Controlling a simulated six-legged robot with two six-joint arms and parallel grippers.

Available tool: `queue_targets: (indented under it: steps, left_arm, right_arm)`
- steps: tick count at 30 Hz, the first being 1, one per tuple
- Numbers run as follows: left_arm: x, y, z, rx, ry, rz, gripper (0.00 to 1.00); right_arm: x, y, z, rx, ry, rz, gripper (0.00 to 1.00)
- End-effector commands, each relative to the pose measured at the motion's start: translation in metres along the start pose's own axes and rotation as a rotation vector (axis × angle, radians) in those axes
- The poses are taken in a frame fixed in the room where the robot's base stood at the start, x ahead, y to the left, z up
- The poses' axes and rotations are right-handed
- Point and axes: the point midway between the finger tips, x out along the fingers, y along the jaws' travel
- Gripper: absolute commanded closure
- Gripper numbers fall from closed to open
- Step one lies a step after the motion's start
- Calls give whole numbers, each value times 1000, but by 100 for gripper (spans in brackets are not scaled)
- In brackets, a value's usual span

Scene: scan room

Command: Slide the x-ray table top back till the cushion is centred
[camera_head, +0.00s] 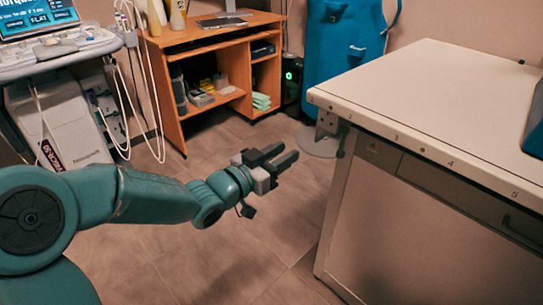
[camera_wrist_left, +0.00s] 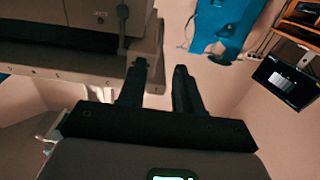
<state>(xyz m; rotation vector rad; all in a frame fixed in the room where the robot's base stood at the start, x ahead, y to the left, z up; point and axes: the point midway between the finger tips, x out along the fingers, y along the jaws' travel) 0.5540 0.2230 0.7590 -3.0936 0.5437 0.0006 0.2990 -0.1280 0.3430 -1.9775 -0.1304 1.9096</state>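The x-ray table's pale top (camera_head: 430,85) fills the right of the head view, with numbered marks along its front edge. Part of a blue cushion (camera_head: 535,125) lies on it at the right picture edge; the rest is cut off. My left gripper (camera_head: 290,151) is open and empty, in the air to the left of the table's near left corner and apart from it. In the left wrist view my left gripper (camera_wrist_left: 158,70) shows two dark fingers with a gap. The table's underside edge (camera_wrist_left: 65,75) appears turned over at upper left there. My right gripper is in neither view.
A wooden desk (camera_head: 215,50) with shelves stands at the back. An ultrasound cart (camera_head: 60,110) with hanging cables is at the left. A blue apron (camera_head: 340,45) hangs behind the table's corner.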

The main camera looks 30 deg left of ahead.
Motion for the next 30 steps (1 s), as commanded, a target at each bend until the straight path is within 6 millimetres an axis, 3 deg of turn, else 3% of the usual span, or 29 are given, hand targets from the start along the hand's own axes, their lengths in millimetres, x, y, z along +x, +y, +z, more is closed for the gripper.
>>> queue_targets:
  steps: [3,7,24,27,29,30]
  left_arm:
    - [-20,-1,-1,0,-1,-3,66]
    - [-31,0,0,0,0,0,66]
    - [-32,2,2,-3,-3,4,66]
    - [-24,10,25,-33,-44,30,66]
    - [-17,22,55,-72,-99,59,66]
    - [-13,31,82,-115,-148,73,66]
  right_arm:
    - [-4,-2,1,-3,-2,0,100]
    - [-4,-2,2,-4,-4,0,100]
    - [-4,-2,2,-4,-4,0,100]
    - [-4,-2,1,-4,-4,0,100]
    - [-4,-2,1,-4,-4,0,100]
    - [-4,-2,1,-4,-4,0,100]
